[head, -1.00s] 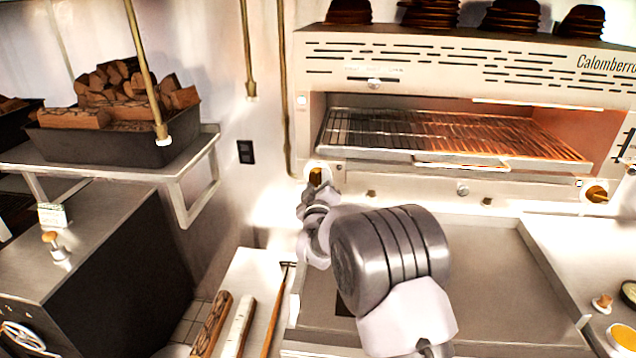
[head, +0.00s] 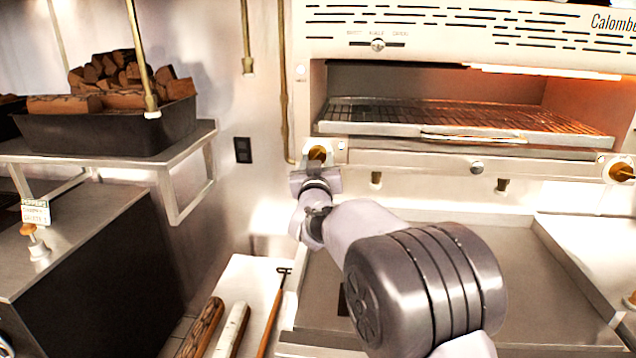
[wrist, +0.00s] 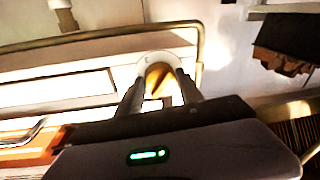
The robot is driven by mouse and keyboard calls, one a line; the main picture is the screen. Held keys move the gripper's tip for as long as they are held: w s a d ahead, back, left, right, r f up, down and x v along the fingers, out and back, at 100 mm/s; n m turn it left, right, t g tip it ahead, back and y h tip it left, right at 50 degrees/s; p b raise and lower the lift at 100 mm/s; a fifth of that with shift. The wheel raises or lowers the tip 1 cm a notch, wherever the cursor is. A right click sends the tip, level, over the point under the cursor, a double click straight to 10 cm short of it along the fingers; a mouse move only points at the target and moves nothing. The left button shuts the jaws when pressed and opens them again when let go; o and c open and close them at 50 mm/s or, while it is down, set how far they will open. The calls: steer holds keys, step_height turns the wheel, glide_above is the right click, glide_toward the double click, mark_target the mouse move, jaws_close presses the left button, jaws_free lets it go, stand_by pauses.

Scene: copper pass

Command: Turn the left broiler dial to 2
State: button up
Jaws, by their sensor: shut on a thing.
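The left broiler dial (head: 317,154) is a brass-coloured knob on a round pale base, at the lower left corner of the broiler (head: 470,155). My gripper (head: 316,172) is at the dial from the front and below. In the wrist view, the two fingers of my gripper (wrist: 160,92) are shut on the brass dial (wrist: 158,76), one on each side. The dial's numbers are too small to read, and the gripper partly hides the knob. The right broiler dial (head: 621,172) is a similar brass knob at the lower right.
A rack (head: 430,117) glows orange on its right inside the broiler. A flat steel griddle (head: 530,265) lies below. A wood-filled black tray (head: 105,130) sits on a shelf at left. Wooden-handled tools (head: 232,330) lie at lower left. A brass pipe (head: 284,80) runs beside the dial.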

steer(key=m+b, duration=0.3)
steer(key=m, duration=0.1)
steer(key=m+h+b, duration=0.1)
steer(key=m+b, duration=0.2)
steer(key=m, duration=0.2)
steer(key=m+h+b, duration=0.1)
steer(key=m+b, duration=0.2)
steer(key=m, duration=0.1)
steer(key=shift+a+m+t, duration=0.3)
steer(key=shift+m, duration=0.1)
steer(key=o, duration=1.4)
